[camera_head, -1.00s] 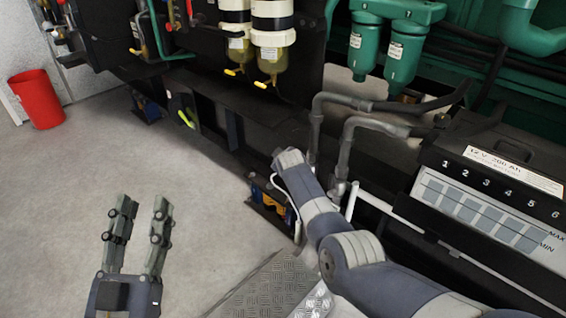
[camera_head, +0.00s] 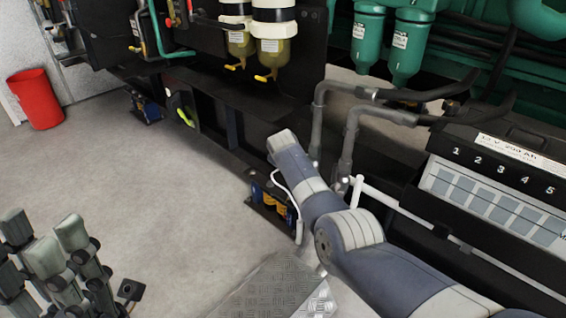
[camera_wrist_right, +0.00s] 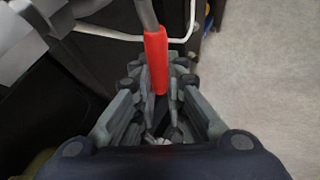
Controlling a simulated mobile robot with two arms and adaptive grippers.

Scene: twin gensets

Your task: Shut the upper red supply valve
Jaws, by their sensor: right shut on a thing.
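A red lever handle (camera_wrist_right: 156,60) on a grey stem shows in the right wrist view. My right gripper (camera_wrist_right: 160,88) is shut around its lower end. I cannot tell whether this is the upper or lower valve, as its body is out of view. In the head view my right arm hides the right gripper and this handle. My left gripper (camera_head: 45,235) is in the head view's lower left corner, empty, with its fingers apart, above the floor and away from the machines.
Grey pipes (camera_head: 316,125) rise beside my right forearm. A battery box (camera_head: 490,200) stands at the right and green filters (camera_head: 408,50) above. Yellow-bowled filters (camera_head: 270,50) hang at the back. A red bin (camera_head: 36,98) stands far left.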

